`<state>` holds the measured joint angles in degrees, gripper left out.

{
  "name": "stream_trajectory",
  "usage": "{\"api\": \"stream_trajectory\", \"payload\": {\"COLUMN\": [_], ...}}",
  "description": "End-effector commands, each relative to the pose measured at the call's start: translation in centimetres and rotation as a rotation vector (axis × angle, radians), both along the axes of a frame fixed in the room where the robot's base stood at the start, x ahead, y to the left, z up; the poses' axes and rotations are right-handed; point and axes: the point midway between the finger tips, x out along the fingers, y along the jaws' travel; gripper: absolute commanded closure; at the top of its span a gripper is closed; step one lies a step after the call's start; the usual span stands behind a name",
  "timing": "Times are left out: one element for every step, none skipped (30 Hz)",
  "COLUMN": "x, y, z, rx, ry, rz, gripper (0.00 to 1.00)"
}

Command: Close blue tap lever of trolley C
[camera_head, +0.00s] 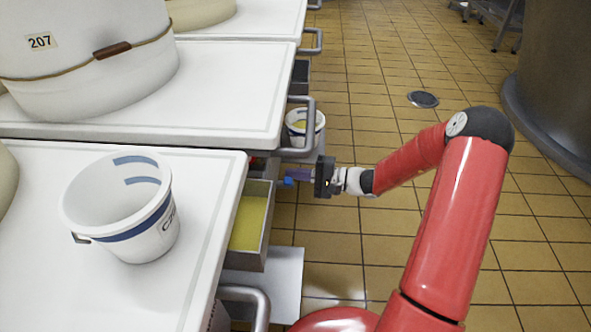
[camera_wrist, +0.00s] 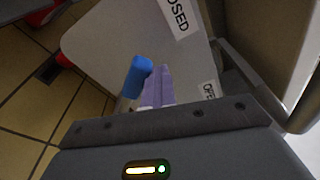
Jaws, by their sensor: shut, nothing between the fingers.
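The blue tap lever (camera_wrist: 138,76) shows in the wrist view just left of my shut purple fingers (camera_wrist: 160,84). It is very close to them; I cannot tell whether they touch. In the wrist view, a label partly reading "OSED" (camera_wrist: 178,14) is at the top and one partly reading "OPE" (camera_wrist: 209,90) is at the right, on a pale plate (camera_wrist: 105,35). In the head view, the lever's blue tip (camera_head: 288,182) shows at the trolley's side, just left of my gripper (camera_head: 290,175). The rest of the tap is hidden there.
A metal trough (camera_head: 268,210) with yellow liquid sits below the white trolley top (camera_head: 60,270). A white bucket (camera_head: 125,215) stands on that top. Another bucket (camera_head: 305,125) and a grey handle (camera_head: 308,105) are behind my gripper. Open tiled floor (camera_head: 365,120) lies to the right.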

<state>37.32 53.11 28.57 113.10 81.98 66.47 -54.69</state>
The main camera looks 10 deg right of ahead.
Motion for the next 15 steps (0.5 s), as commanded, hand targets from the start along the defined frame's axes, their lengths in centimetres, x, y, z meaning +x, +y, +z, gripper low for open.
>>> {"api": "stream_trajectory", "payload": {"x": [-0.25,-0.33,-0.42,-0.48,-0.54,-0.62,-0.65,-0.70,-0.75,-0.79,-0.81,-0.84,-0.84,-0.84,-0.85], "y": [0.05,0.06,0.07,0.09,0.10,0.11,0.13,0.13,0.15,0.16,0.17,0.17,0.18,0.16,0.16], "z": [-0.16,-0.19,-0.24,-0.27,-0.31,-0.34,-0.37,-0.39,-0.42,-0.44,-0.46,-0.49,-0.50,-0.52,-0.53], "rx": [0.000,0.000,0.000,0.000,-0.001,-0.001,-0.001,-0.001,-0.002,-0.001,-0.001,-0.001,-0.002,-0.002,-0.001], "ry": [0.002,0.002,0.002,0.002,0.004,0.004,0.004,0.005,0.005,0.006,0.006,0.007,0.007,0.007,0.008], "rz": [0.002,0.003,0.003,0.003,0.005,0.005,0.006,0.006,0.007,0.008,0.008,0.008,0.008,0.008,0.008], "gripper": [1.00,1.00,1.00,1.00,1.00,1.00,1.00,1.00,1.00,1.00,1.00,1.00,1.00,1.00,1.00]}}
